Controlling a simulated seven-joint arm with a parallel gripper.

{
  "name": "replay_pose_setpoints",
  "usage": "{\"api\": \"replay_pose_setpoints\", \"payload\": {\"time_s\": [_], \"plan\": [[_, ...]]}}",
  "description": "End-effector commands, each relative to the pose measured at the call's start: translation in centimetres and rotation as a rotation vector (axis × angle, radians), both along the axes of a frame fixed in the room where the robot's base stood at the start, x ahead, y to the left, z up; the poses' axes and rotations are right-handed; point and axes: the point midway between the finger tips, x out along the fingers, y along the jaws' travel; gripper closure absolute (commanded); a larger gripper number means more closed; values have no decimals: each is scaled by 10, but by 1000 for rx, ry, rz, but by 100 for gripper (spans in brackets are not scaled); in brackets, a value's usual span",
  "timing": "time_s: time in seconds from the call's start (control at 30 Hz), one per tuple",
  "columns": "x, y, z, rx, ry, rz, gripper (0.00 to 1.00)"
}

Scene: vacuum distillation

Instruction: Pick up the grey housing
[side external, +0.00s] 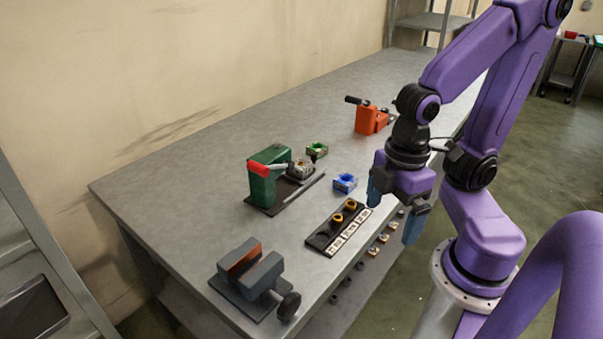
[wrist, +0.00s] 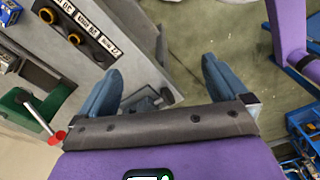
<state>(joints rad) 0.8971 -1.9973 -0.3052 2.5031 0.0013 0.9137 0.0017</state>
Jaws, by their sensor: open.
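A small pale grey block (side external: 301,168), which looks like the grey housing, sits at the base of the green press (side external: 263,182) in the side view. A small greyish part (wrist: 7,62) at the left edge of the wrist view may be the same block, but it is cut off. My gripper (side external: 394,214) is open and empty, fingers pointing down, beyond the table's front edge and to the right of the block, well apart from it. In the wrist view the open fingers (wrist: 162,70) have nothing between them.
A blue housing (side external: 345,183) and a green housing (side external: 317,149) sit near the press. A black labelled plate (side external: 322,241) with two yellow-ringed parts lies at the front edge. A vise (side external: 250,277) stands front left, an orange device (side external: 368,119) farther back. The table's far left is clear.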

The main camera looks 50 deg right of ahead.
Motion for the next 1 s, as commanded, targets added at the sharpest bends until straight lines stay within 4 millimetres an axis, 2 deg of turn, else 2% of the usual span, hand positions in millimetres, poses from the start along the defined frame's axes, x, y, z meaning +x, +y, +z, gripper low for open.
{"api": "replay_pose_setpoints", "payload": {"time_s": [0.4, 0.43, 0.47, 0.77, 0.87, 1.0], "plan": [[0, 0, 0, 0, 0, 0, 0], [0, 0, 0, 0, 0, 0, 3], [0, 0, 0, 0, 0, 0, 13], [1, 1, 0, 0, 0, 1, 13], [10, 4, 3, -1, -1, 7, 13], [42, 15, 11, -6, -3, 39, 13]]}}
